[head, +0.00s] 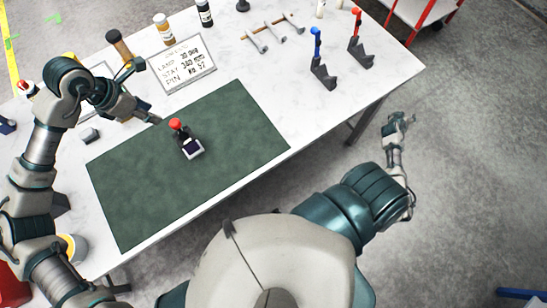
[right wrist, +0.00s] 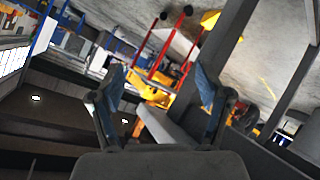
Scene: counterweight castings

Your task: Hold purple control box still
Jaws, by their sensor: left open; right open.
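A small control box with a dark purple top and pale edges (head: 192,149) sits on the green mat (head: 235,165). A red knob (head: 175,124) stands at its far side. My left gripper (head: 153,117) is open and empty, up and to the left of the box near the mat's far edge, apart from the box. My right gripper (head: 401,121) is open off the table's right side, over the floor. In the right wrist view its two fingers (right wrist: 165,95) are spread with nothing held between them.
Bottles (head: 163,28), a rack of metal parts (head: 273,33) and two dark stands with blue (head: 322,70) and red (head: 358,48) tops are along the table (head: 235,70). The mat around the box is clear.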

